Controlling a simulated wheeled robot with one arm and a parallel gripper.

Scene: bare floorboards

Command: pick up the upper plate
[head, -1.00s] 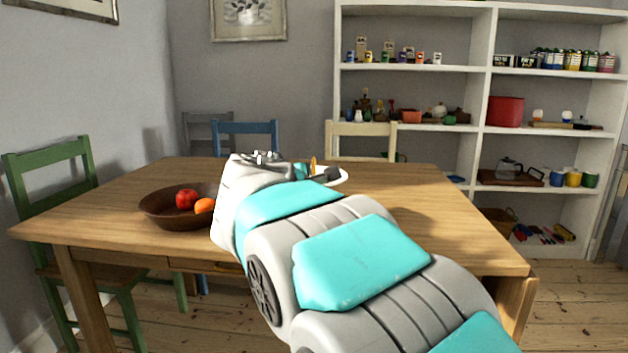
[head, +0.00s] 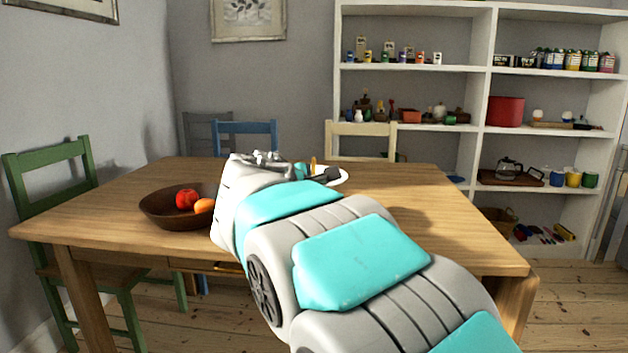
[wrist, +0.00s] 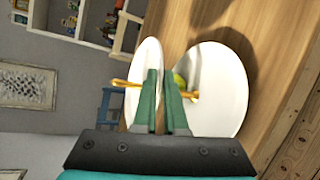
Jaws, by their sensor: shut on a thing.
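In the wrist view, my gripper (wrist: 164,75) has its two green fingers close together at the rim of the upper plate (wrist: 146,58). This white plate is seen at a steep slant, apart from a second white plate (wrist: 225,90) beside it, which lies over the table surface. The gripper is shut on the upper plate; the exact grip point is partly hidden by the fingers. A golden, stick-like thing (wrist: 125,84) shows on both sides of the fingers. In the head view, my arm hides most of the plates; a white rim (head: 342,180) shows past it.
The wooden table (head: 420,220) carries a brown bowl (head: 165,213) with a red fruit (head: 186,198) and an orange one (head: 204,205). Green (head: 60,200), blue (head: 246,135) and cream (head: 361,130) chairs stand around it. A white shelf (head: 490,95) is behind. The table's right side is clear.

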